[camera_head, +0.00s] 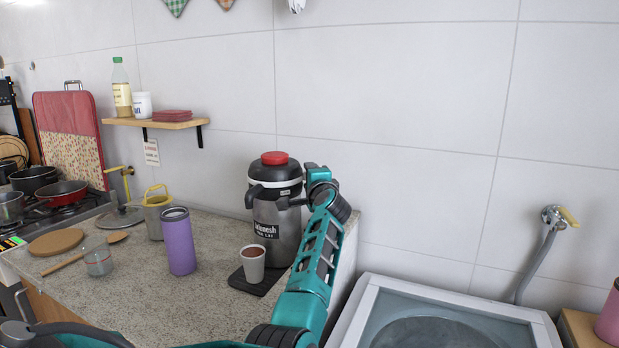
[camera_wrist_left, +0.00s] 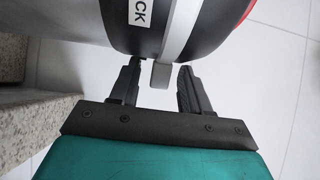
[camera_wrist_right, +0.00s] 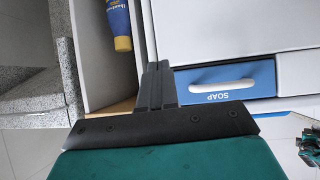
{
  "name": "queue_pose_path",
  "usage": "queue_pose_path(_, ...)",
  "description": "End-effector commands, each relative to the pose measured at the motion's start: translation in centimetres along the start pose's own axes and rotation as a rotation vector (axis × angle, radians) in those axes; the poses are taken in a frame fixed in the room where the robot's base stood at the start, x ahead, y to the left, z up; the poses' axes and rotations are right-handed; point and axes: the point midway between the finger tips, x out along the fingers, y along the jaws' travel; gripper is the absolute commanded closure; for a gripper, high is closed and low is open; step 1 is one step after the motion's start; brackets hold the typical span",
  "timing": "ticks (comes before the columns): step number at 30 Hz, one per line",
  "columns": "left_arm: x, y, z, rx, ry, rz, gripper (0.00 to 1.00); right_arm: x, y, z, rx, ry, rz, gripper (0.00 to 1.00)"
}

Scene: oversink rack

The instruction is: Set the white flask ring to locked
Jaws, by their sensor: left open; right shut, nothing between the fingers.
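The flask (camera_head: 277,232) stands on the counter, grey-bodied with a black top and red cap. In the left wrist view its black collar (camera_wrist_left: 130,38) carries a thin white ring (camera_wrist_left: 184,28). A grey tab (camera_wrist_left: 161,75) sticks out from the ring. My left gripper (camera_wrist_left: 160,82) is open, with a finger on each side of the tab and small visible gaps. In the head view my left arm reaches the flask's right side. My right gripper (camera_wrist_right: 158,75) is shut and empty, out of the head view.
A cup (camera_head: 252,266) stands on a dark mat (camera_head: 240,281) close in front of the flask. A purple tumbler (camera_head: 179,243) and a yellow-handled can (camera_head: 156,214) are to the left. In the right wrist view, a blue SOAP drawer (camera_wrist_right: 225,80) and a blue tube (camera_wrist_right: 119,24) lie ahead.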

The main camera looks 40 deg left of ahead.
Motion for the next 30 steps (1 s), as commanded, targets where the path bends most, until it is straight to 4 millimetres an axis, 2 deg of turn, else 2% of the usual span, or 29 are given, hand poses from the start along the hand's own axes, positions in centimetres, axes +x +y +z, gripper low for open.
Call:
queue_pose_path(6,1.00,0.01,0.12,0.001,-0.002,0.000,0.53,0.05,0.00,0.06,0.000,0.000,0.000,1.00)
queue_pose_path(14,1.05,0.00,0.11,0.000,-0.002,0.000,0.53,0.05,-0.01,0.05,0.000,0.000,0.000,1.00)
queue_pose_path(27,1.02,0.01,0.09,0.000,-0.002,0.000,0.93,0.07,-0.04,0.02,0.000,0.001,-0.001,1.00)
queue_pose_path(30,1.02,0.01,0.09,0.000,-0.001,0.000,1.00,0.08,-0.04,-0.01,0.000,0.001,-0.001,1.00)
